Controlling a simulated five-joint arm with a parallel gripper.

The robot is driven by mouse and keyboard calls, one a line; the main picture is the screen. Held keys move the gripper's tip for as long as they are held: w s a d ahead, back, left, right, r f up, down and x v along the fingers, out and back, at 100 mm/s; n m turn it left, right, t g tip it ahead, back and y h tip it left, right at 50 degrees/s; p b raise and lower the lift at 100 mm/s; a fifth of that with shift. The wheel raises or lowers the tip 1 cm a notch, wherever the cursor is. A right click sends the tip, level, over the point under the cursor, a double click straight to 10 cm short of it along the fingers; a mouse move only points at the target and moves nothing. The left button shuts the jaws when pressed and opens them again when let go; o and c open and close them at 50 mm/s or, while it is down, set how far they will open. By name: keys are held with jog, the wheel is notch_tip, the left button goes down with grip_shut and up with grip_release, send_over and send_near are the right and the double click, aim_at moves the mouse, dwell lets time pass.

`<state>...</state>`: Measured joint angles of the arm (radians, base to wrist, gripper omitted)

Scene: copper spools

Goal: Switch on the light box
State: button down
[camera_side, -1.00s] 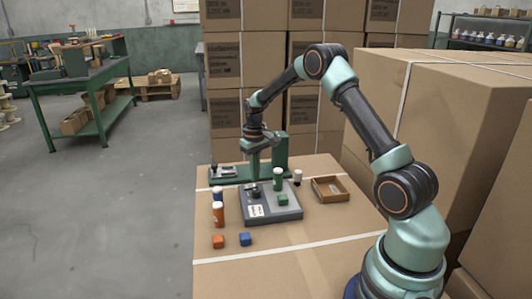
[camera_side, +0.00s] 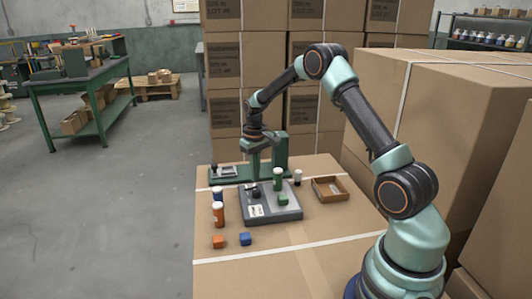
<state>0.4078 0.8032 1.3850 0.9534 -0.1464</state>
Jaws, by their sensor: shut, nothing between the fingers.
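A low grey box (camera_side: 287,213), which looks like the light box, sits on the cardboard work surface. It has a white label (camera_side: 257,211) on its left front and a small dark part (camera_side: 255,193) near its back left, perhaps the switch. A green bottle with a white cap (camera_side: 278,180) and a green block (camera_side: 283,200) stand on or against it. My gripper (camera_side: 255,179) is shut and empty, pointing down just above the dark part. I cannot tell whether it touches it. I cannot tell whether the box is lit.
A green fixture (camera_side: 275,160) stands behind the grey box. An open cardboard tray (camera_side: 330,190) lies to the right, near a small white-capped bottle (camera_side: 297,178). An orange block (camera_side: 218,242) and a blue block (camera_side: 245,239) lie in front. Stacked cartons (camera_side: 430,110) rise right.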

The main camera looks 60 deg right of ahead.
aim_at(255, 185)
jog(key=shift+f, duration=0.95)
dwell(0.7)
jog(key=shift+r, duration=3.5)
jog(key=shift+r, duration=0.1)
jog(key=s+a+r+n+t, duration=0.1)
jog(key=s+a+r+t, duration=0.1)
jog(key=s+a+r, duration=0.45)
jog(key=s+a+r+n+t, duration=0.15)
jog(key=s+a+r, duration=0.25)
jog(key=a+r, duration=0.45)
jog(key=s+a+f+t, duration=0.1)
jog(key=s+a+t, duration=0.1)
jog(key=s+a, duration=0.3)
jog(key=shift+s, duration=1.05)
jog(key=shift+n, duration=0.25)
